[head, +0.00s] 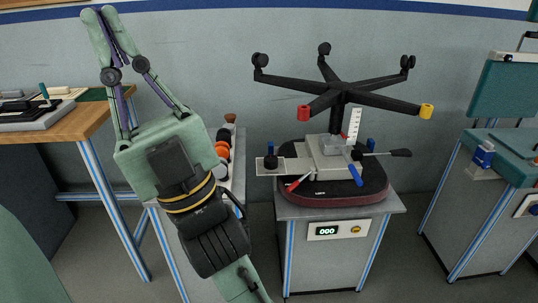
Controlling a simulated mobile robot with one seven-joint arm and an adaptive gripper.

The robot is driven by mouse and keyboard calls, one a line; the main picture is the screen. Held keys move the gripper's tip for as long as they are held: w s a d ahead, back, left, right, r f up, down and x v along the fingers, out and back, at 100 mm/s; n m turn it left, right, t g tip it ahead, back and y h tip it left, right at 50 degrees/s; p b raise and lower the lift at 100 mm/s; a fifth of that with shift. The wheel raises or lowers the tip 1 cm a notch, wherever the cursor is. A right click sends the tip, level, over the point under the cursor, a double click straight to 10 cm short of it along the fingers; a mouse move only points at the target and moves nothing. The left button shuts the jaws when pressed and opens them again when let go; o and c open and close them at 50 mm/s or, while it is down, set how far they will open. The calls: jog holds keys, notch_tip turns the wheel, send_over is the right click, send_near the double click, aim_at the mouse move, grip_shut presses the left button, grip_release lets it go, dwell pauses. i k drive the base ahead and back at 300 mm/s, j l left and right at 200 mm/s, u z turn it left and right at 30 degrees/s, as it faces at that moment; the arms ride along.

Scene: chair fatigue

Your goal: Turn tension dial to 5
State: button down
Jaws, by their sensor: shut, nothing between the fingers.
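An upside-down chair with a black five-arm base (340,93) rests on its dark seat (330,195) on a grey test stand. A grey mechanism block (328,160) sits on the seat's underside. A black round knob (270,162) stands on a pale plate at the block's left side; it looks like the tension dial, but its numbers are too small to read. My gripper (99,12) points up at the upper left, shut and empty, far left of the knob and apart from the chair.
The test stand (340,250) has a display (327,231) reading 000. Red, blue and black levers stick out around the mechanism. A narrow side table with orange and dark round items (223,148) stands behind my arm. A wooden table (65,128) is at left, teal equipment (505,90) at right.

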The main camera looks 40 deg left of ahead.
aim_at(271, 161)
jog(key=u, duration=1.1)
jog(key=k+j+u, duration=0.1)
jog(key=j, duration=0.2)
jog(key=k+j, duration=0.1)
jog(key=j, duration=0.15)
jog(key=k+j+u, duration=0.15)
jog(key=j, duration=0.15)
jog(key=i+l, duration=0.2)
jog(key=i, duration=0.3)
jog(key=i+l, duration=0.25)
jog(key=i, duration=0.25)
